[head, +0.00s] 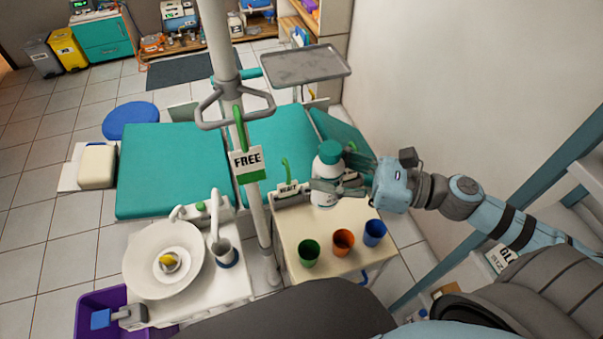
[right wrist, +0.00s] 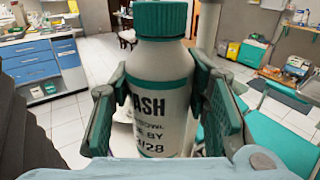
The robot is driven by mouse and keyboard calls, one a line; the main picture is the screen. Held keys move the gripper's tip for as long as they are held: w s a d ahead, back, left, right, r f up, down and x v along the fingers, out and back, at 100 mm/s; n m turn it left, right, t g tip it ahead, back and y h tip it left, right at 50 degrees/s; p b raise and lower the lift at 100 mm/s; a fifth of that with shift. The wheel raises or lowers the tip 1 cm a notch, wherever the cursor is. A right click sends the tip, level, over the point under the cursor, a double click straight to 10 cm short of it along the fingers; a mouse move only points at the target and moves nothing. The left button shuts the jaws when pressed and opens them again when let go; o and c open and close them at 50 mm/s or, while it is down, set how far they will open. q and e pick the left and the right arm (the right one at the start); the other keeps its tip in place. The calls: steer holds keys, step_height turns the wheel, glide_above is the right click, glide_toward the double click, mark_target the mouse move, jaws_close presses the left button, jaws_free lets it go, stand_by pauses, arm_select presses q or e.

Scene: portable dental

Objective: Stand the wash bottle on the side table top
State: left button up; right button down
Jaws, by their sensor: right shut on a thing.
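The wash bottle (head: 326,172) is white with a teal cap and a printed label; it is upright. It also fills the middle of the right wrist view (right wrist: 160,95). My right gripper (head: 338,187) is shut on its body, with one finger pad on each side in the right wrist view (right wrist: 160,110). The bottle shows over the back part of the cream side table top (head: 310,225); I cannot tell whether its base touches the top. My left gripper is not in view.
Green (head: 309,252), orange (head: 343,242) and blue (head: 375,233) cups stand along the table's front half. A grey pole (head: 256,215) with a FREE tag (head: 248,164) rises at the table's left. A "READY"-like tag (head: 288,188) stands at its back left. A white basin (head: 140,262) is farther left.

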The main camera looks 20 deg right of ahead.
arm_select(q)
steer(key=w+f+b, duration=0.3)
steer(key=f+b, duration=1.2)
steer(key=b, duration=0.1)
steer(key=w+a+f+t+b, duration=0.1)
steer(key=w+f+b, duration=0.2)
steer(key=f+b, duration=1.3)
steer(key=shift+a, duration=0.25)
arm_select(e)
steer(key=w+d+f+n+g+y, duration=0.1)
steer(key=w+f, duration=0.4)
steer(key=f, duration=0.9)
steer(key=w+d+f+n+g+y, duration=0.1)
steer(key=w+d+f+n+g, duration=0.1)
steer(key=f, duration=1.2)
steer(key=w+n+g, duration=0.1)
steer(key=w+g, duration=0.1)
steer(key=g, duration=0.1)
steer(key=shift+w+d+f+y, duration=0.25)
steer(key=shift+w+d+y, duration=0.1)
steer(key=shift+d+y, duration=0.05)
arm_select(q)
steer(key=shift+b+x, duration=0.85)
steer(key=shift+b, duration=0.15)
arm_select(e)
steer(key=shift+f, duration=0.6)
